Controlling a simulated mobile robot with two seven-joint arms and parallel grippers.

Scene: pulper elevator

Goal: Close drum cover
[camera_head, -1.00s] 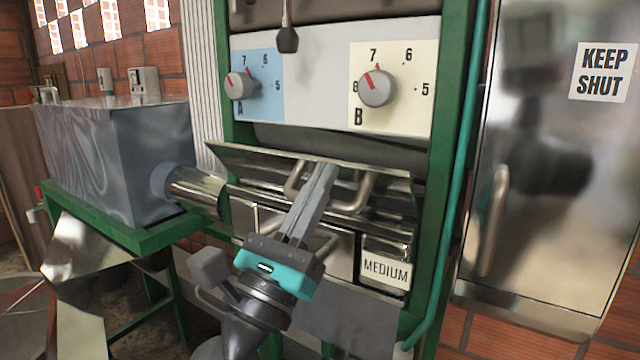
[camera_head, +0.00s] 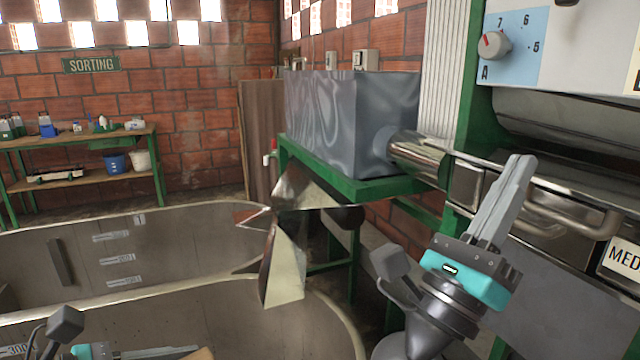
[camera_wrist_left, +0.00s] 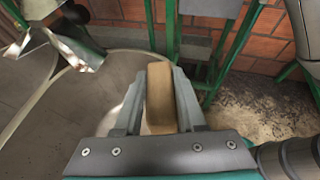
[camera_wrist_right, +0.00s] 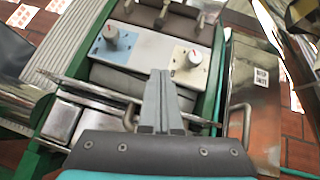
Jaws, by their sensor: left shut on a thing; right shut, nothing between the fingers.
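The dark rounded drum (camera_head: 585,128) shows below the white dial panel at the right of the head view. A shiny metal flap below it, apparently the drum cover, stands tilted outward and bears a bar handle (camera_head: 585,220). The drum is exposed above it. My right gripper (camera_head: 520,165) is shut and empty, in front of the machine and overlapping the flap in the picture; I cannot tell if it touches. It also points at the machine in the right wrist view (camera_wrist_right: 161,78). My left gripper (camera_wrist_left: 160,75) is shut on a tan block (camera_wrist_left: 160,100).
A grey metal box (camera_head: 350,115) sits on a green stand, joined to the machine by a shiny pipe (camera_head: 420,158). Large round-edged tanks (camera_head: 130,240) fill the lower left. A sorting shelf (camera_head: 90,180) stands at the back. A steel door (camera_wrist_right: 250,100) stands right of the machine.

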